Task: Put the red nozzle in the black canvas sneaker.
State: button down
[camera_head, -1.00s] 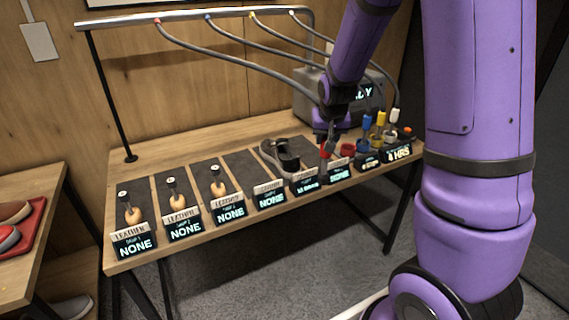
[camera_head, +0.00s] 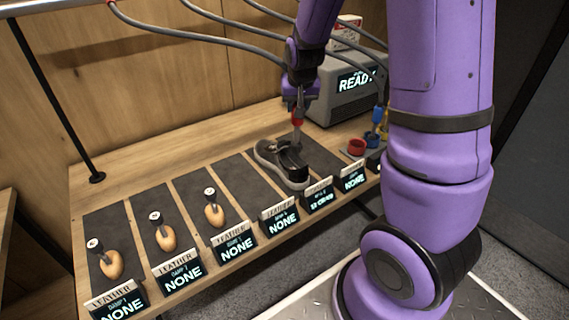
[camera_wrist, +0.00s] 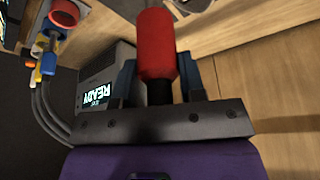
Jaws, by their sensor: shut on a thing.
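The black canvas sneaker (camera_head: 268,153), dark with a pale sole, lies on a dark mat on the bench in the head view. My gripper (camera_head: 298,110) is over the sneaker and shut on the red nozzle (camera_head: 297,123), which points down. In the wrist view the red nozzle (camera_wrist: 155,45) stands between the two dark blue fingers of my gripper (camera_wrist: 156,80). The sneaker cannot be made out there.
Wooden shoe forms (camera_head: 165,237) stand on mats to the left, behind label displays (camera_head: 182,277). A red holder (camera_head: 356,147) and a blue one (camera_head: 372,138) are at the right. The grey READY machine (camera_head: 345,95) stands behind. Hoses (camera_head: 200,35) hang above the bench.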

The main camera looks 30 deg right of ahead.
aim_at(296, 133)
jog(key=shift+w+f, duration=0.15)
jog(key=shift+f, duration=0.25)
notch_tip(296, 133, down, 9)
jog(key=shift+f, duration=0.25)
jog(key=c, duration=0.7)
grip_release()
jog(key=s+a+r+n+y, duration=0.1)
jog(key=s+a+r, duration=0.2)
jog(key=s+r, duration=0.35)
jog(key=s+a+r, duration=0.3)
jog(key=r, duration=0.6)
jog(key=s+a+r+n+y, duration=0.15)
jog(key=s+r, duration=0.25)
jog(key=r, duration=0.4)
jog(key=s+a+r+n, duration=0.1)
jog(key=s+a+r, duration=0.1)
jog(key=s, duration=0.4)
jog(key=s+a+r+n+t, duration=0.1)
jog(key=s+a+r, duration=0.2)
jog(key=s, duration=0.4)
jog(key=shift+s+a+r, duration=0.3)
jog(key=shift+a, duration=0.2)
